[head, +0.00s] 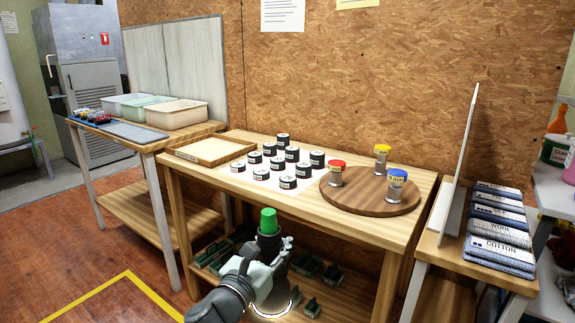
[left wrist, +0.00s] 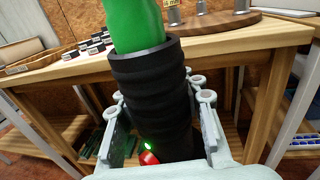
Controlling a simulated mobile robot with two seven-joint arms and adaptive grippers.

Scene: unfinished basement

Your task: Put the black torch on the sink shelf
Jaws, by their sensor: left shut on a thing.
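My left gripper (head: 268,252) is shut around a black ribbed torch (left wrist: 152,90) with a green top. The torch is nearly upright in the head view, its green end (head: 268,220) up, and leans left in the left wrist view. A small red part shows low on its body. The gripper is in front of the wooden workbench, with the green end just below the bench top's front edge. My right gripper is out of view. I cannot make out a sink shelf for certain.
The workbench (head: 300,209) carries several black-and-white tins (head: 261,173), a shallow wooden tray (head: 208,151) and a round board (head: 366,209) with three colour-capped jars. Green items lie on its lower shelf. Right are a stand of folded cloths (head: 497,235) and a white unit (head: 552,189) with bottles.

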